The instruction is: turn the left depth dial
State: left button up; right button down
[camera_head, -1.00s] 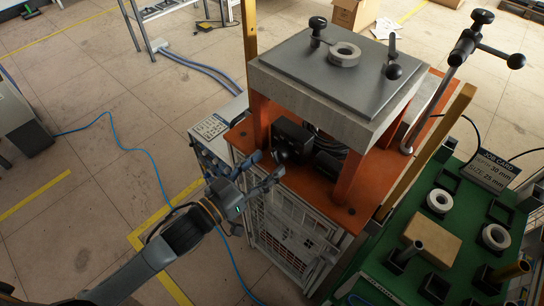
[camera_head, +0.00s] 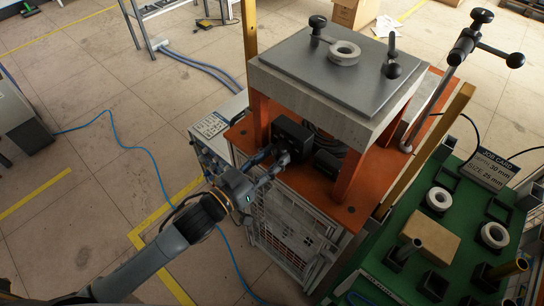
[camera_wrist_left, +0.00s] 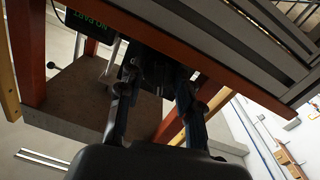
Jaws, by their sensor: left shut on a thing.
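The induction heater has an orange-red deck (camera_head: 345,215) under a thick grey top plate (camera_head: 320,65). Black housings (camera_head: 291,133) sit on the deck beneath the plate. The left depth dial, a dark knob at the front of the left housing, is mostly hidden by my fingers. My left gripper (camera_head: 272,160) reaches in from the left and is shut on the dial. In the left wrist view the two fingers (camera_wrist_left: 157,88) stand on either side of dark parts, and the dial is hard to make out in shadow. My right gripper is not in view.
A job card (camera_head: 492,168) reading depth 30 mm, size 25 mm stands on the green table (camera_head: 400,285) at right. That table holds rings, posts and a tan block (camera_head: 430,238). Heater posts flank the gripper. The floor at left is mostly clear.

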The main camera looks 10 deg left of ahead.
pick_arm(q)
jog(key=shift+r+m+p, duration=0.15)
jog(key=shift+m+p, duration=0.95)
jog(key=shift+m, duration=0.5)
jog(key=shift+m+p, duration=0.75)
jog(key=shift+m, duration=1.05)
jog(key=o, duration=1.1)
jog(key=shift+o, duration=0.2)
jog(key=shift+s+a, duration=0.1)
